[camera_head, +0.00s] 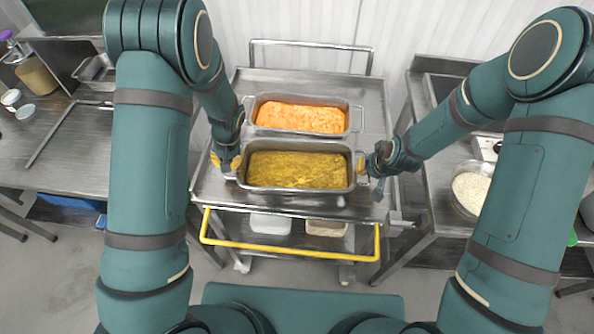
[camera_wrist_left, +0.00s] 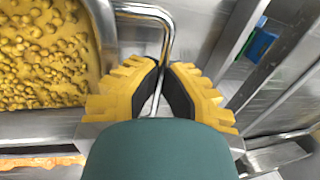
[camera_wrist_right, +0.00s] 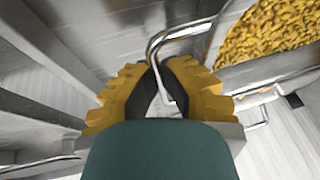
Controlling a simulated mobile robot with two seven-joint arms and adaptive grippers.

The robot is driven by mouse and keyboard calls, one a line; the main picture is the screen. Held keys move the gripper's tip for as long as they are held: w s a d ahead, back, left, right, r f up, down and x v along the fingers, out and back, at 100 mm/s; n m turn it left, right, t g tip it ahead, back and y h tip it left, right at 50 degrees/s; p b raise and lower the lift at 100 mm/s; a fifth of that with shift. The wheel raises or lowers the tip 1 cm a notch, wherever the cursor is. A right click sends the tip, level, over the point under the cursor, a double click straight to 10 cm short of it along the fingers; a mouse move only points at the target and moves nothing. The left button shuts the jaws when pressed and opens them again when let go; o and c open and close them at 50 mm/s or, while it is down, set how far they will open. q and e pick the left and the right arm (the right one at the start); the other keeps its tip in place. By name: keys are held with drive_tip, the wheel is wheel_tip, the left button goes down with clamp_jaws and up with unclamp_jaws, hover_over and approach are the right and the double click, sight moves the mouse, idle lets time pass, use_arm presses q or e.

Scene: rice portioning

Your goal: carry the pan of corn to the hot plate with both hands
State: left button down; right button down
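The pan of corn (camera_head: 297,190) is a rectangular metal pan filled with yellow kernels, at the front of the cart top. My left gripper (camera_head: 232,163) is at its left handle; in the left wrist view, the fingers (camera_wrist_left: 163,75) are closed around the handle bar (camera_wrist_left: 166,25). My right gripper (camera_head: 366,170) is at its right handle; in the right wrist view, the fingers (camera_wrist_right: 161,75) are closed about the bent handle bar (camera_wrist_right: 180,32). The pan looks level; whether it touches the cart top is unclear. I cannot clearly make out the hot plate.
A pan of orange food (camera_head: 300,118) stands just behind the corn on the metal cart (camera_head: 350,85). The cart has a yellow front rail (camera_head: 290,250) and containers below. A right-hand counter holds a bowl of rice (camera_head: 470,190). A left-hand counter (camera_head: 75,150) is partly clear.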

use_arm(q)
drive_tip(key=shift+r, duration=0.2)
use_arm(e)
drive_tip(key=shift+r, duration=0.2)
